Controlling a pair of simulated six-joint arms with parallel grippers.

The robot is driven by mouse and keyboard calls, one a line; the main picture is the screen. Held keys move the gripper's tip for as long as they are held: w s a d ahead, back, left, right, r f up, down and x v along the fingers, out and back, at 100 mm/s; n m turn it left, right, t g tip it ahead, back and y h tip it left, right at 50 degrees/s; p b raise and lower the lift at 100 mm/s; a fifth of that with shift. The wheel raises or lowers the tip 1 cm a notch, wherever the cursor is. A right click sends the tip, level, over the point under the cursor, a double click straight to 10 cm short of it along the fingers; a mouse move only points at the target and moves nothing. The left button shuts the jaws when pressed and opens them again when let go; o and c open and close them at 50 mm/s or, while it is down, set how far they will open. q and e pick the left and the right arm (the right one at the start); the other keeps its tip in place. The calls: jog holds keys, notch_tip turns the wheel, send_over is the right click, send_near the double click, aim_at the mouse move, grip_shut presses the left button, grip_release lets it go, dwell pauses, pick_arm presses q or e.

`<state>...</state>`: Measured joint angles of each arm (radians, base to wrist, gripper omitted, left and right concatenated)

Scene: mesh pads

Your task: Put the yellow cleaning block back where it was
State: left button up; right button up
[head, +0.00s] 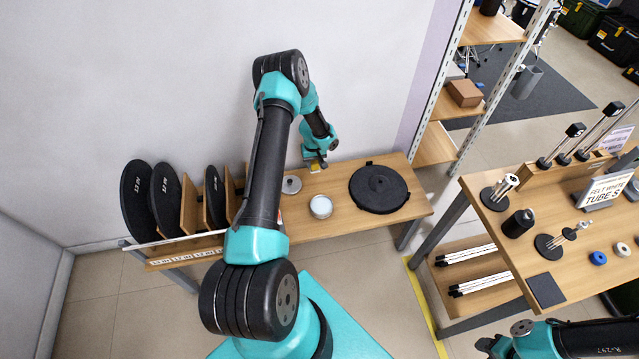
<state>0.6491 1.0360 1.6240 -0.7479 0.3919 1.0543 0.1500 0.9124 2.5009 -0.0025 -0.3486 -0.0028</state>
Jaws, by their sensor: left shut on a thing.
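The yellow cleaning block (314,169) is a small yellow patch at the tip of my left gripper (316,164), low over the back of the wooden bench (345,222). My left gripper is shut on the block and partly hides it. I cannot tell whether the block touches the bench top. My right gripper (488,345) is at the bottom right, in front of the right-hand table; its fingers are too small and dark to tell open from shut.
On the bench are a round black pad (379,188), a white jar (321,206) and a grey lid (291,184). Black discs (137,200) stand in a slotted wooden rack at left. The right table (500,225) holds stands, rings and a sign.

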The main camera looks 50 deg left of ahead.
pick_arm(q)
jog(key=shift+f, duration=3.15)
jog(key=shift+f, duration=1.85)
jog(key=shift+f, duration=0.1)
jog(key=o, duration=0.9)
